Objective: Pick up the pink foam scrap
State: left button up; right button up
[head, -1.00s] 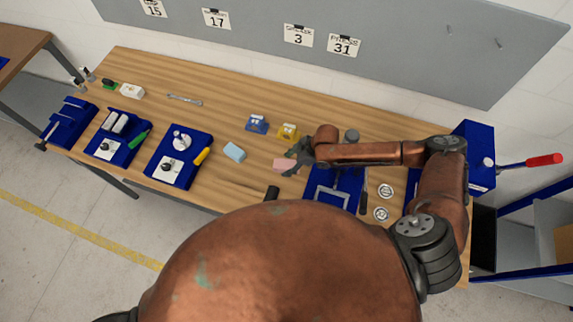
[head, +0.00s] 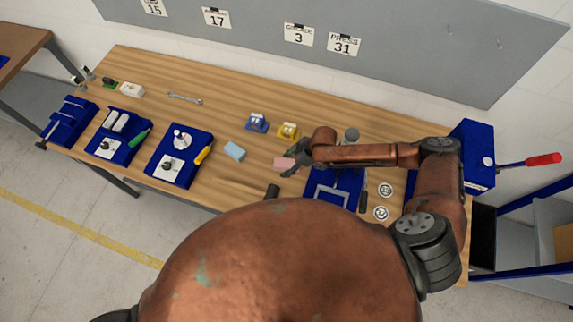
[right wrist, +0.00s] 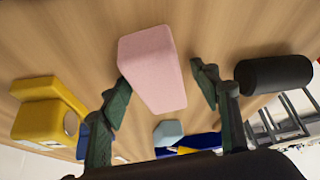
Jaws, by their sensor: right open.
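The pink foam scrap (head: 283,163) lies on the wooden bench, near the middle of the head view. In the right wrist view the pink scrap (right wrist: 150,65) is a large block between the fingers. My right gripper (head: 291,160) is at the scrap's right side and partly hides behind its own arm. In the right wrist view my right gripper (right wrist: 162,85) is open. Its left fingertip is close to or touching the scrap, and a gap shows on the right side. My left gripper is not in view.
A light blue foam block (head: 234,152) lies left of the scrap. A yellow block (head: 289,131) and a blue block (head: 256,123) stand behind it. A black cylinder (head: 272,191) is in front. A blue tray (head: 323,205) lies to the right.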

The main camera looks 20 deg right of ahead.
jog(key=shift+c, duration=0.2)
jog(key=c, duration=0.9)
